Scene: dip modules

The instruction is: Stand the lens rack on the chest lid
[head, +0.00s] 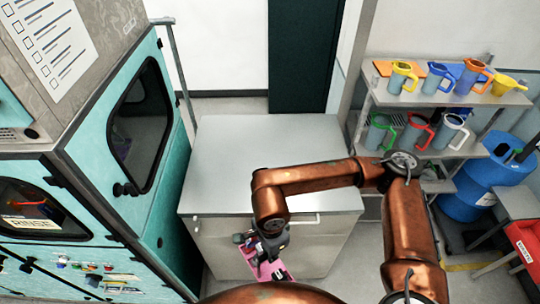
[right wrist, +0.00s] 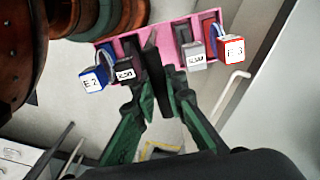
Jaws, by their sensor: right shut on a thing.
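The lens rack is a pink holder (head: 277,272) hanging low in the head view, in front of the chest's front face. It also shows in the right wrist view (right wrist: 167,48), with several dark, blue and red modules bearing white labels standing in it. My right gripper (head: 262,252) is above the rack, its green fingers (right wrist: 160,75) shut at the rack's middle between the modules; the exact contact is partly hidden. The chest lid (head: 275,150) is a flat, bare grey top, farther back than the rack. My left gripper is not in view.
A teal cabinet (head: 150,190) stands close along the left of the chest. A shelf (head: 450,95) with several coloured jugs stands at the right, with a blue barrel (head: 485,185) beyond. A bar handle (right wrist: 235,85) sticks out near the rack.

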